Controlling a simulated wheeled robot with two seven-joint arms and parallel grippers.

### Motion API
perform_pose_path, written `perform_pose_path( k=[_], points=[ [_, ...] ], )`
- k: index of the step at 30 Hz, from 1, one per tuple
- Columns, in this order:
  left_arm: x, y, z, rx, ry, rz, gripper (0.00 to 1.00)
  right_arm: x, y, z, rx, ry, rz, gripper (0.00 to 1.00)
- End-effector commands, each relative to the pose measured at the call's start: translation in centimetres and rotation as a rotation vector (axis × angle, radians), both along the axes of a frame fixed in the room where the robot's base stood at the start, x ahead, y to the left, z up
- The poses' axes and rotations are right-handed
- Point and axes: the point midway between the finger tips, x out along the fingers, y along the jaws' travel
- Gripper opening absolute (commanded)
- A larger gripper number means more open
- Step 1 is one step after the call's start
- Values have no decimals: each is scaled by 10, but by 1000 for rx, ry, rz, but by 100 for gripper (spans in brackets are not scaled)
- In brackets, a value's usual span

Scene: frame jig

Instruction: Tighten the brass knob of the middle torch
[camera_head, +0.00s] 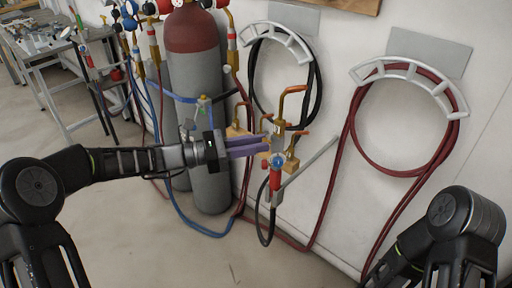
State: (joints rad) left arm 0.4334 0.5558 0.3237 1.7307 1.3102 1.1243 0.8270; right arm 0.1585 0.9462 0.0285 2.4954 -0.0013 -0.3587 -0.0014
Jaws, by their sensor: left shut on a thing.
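A torch (277,178) with a red and blue handle, brass body and bent copper tip (293,90) hangs upright on a wall bracket in the head view. It appears to be the middle torch, with brass torch parts on its left (238,131) and right (291,162). My left gripper (268,146) reaches in from the left, its purple fingers closed at the torch's brass body. The fingers cover what they grip, which appears to be the brass knob. My right arm shows at lower right, but its gripper is out of view.
A grey gas cylinder (204,120) with a dark red top stands behind my left gripper. A red hose (353,125) and a black hose (318,95) hang on wall holders. A bench (40,55) stands at far left. Floor in front is clear.

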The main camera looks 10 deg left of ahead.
Motion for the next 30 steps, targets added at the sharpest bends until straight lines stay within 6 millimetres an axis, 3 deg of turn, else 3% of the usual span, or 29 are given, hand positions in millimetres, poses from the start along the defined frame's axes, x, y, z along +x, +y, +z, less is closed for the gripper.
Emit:
perform_pose_path(
  k=[18,30],
  points=[
    [1,1,-8,89,-527,1,0,0,0,-76,-1,-1,2,36],
    [2,0,-5,128,-751,0,0,0,0,-102,-1,-1,2,36]
  ],
)
